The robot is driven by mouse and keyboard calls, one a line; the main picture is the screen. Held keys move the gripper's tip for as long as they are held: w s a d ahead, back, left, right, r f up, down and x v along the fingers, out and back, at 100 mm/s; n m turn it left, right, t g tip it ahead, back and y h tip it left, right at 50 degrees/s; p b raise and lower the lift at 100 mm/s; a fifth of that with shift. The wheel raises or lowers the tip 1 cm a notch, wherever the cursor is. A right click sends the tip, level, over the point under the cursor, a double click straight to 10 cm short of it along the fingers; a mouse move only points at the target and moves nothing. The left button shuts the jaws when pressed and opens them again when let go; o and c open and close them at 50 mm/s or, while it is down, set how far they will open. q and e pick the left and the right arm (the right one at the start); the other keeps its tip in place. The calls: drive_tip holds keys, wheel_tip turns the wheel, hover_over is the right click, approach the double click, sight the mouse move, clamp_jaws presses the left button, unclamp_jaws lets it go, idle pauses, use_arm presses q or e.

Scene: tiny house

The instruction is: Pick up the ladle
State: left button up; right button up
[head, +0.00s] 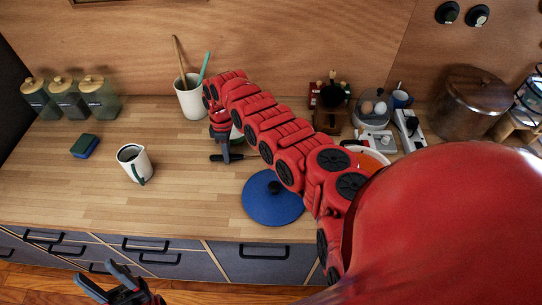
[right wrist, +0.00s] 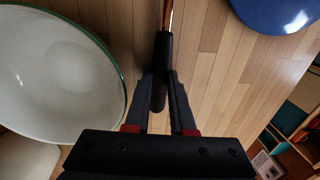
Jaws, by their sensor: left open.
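My right gripper (head: 224,148) is low over the wooden counter in the head view. In the right wrist view its two fingers (right wrist: 161,88) lie on either side of a black handle (right wrist: 161,55) with a copper-coloured shaft, which looks like the ladle's. The handle's dark end also shows beside the fingers in the head view (head: 217,158). Whether the fingers press on it is unclear. The ladle's bowl is out of view in the wrist view and hidden behind my red arm in the head view. My left gripper (head: 118,283) is open and empty, in front of the drawers.
A blue lid (head: 272,203) lies near the counter's front. A white bowl with a green rim (right wrist: 60,85) is beside the handle. A white cup (head: 134,165), a sponge (head: 85,146) and a utensil crock (head: 190,100) stand left. The left-centre counter is mostly clear.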

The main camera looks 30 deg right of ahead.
clamp_jaws()
drive_tip(key=shift+r, duration=0.15)
